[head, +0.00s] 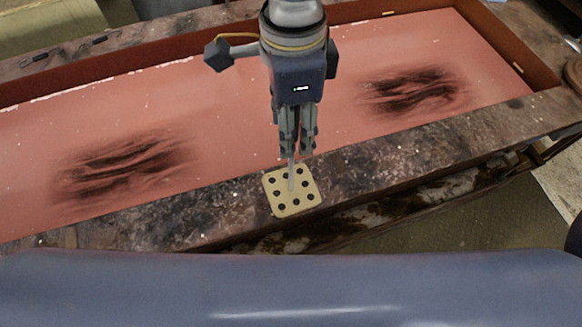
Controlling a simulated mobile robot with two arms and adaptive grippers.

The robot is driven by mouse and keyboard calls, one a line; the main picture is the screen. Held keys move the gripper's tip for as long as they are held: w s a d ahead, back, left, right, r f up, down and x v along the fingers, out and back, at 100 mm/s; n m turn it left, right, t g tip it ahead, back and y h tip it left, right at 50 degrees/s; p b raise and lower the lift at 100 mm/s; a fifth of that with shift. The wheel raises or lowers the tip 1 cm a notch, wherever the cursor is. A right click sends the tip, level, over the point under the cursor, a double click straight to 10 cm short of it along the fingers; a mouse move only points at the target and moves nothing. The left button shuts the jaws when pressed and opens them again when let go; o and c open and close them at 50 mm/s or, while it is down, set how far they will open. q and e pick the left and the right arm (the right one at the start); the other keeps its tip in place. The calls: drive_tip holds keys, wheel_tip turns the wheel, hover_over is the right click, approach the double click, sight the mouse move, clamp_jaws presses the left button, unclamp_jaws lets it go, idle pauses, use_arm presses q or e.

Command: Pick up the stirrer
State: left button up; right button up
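The stirrer (291,176) is a thin pale rod. It stands nearly upright in a small yellow block (283,210) with rows of dark holes. The block sits on the dark, worn front rail. One of my grippers (296,153) points down right above the block, with its fingertips at the top of the stirrer. Its arm comes in from the top middle, so I cannot tell if it is left or right. The fingers look close together around or beside the rod's top; whether they grip it is unclear. No second gripper shows.
Behind the rail (400,160) lies a wide, shallow, reddish tray bed (230,110) with two dark scuffed patches. Raised brown edges border it at the back and right. The rail is clear on both sides of the block.

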use_arm(q)
drive_tip(key=shift+w+r, duration=0.1)
drive_tip(key=shift+w, duration=0.3)
use_arm(e)
drive_tip(key=shift+w+f, duration=0.1)
drive_tip(key=shift+f, duration=0.3)
clamp_jaws()
use_arm(q)
drive_tip(key=shift+s+a, duration=0.2)
drive_tip(key=shift+s, duration=0.15)
use_arm(e)
drive_tip(key=shift+r, duration=0.15)
